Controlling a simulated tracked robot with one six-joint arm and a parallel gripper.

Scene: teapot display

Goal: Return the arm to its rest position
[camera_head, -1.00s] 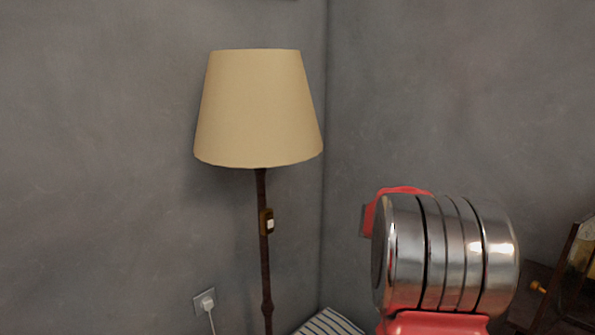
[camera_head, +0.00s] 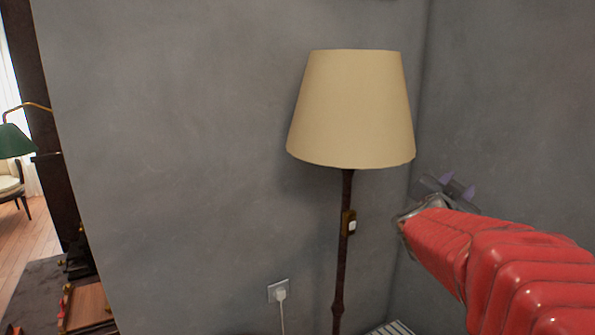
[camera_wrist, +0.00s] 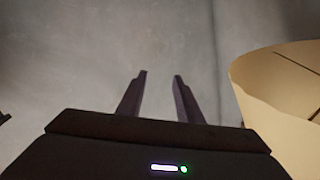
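My red arm (camera_head: 500,262) reaches in from the lower right of the head view. My gripper (camera_head: 458,187) is at its end, just right of the floor lamp and in front of the grey wall. In the wrist view my gripper (camera_wrist: 160,76) shows two dark fingers with a clear gap between them. It is open and holds nothing. The lamp's cream shade (camera_wrist: 282,85) is close on the right of that view, apart from the fingers.
The floor lamp (camera_head: 352,110) has a dark pole with a switch. A wall socket (camera_head: 279,290) with a plug is left of it. At the far left are a green lampshade (camera_head: 14,141), a chair (camera_head: 12,187) and open wooden floor (camera_head: 28,245).

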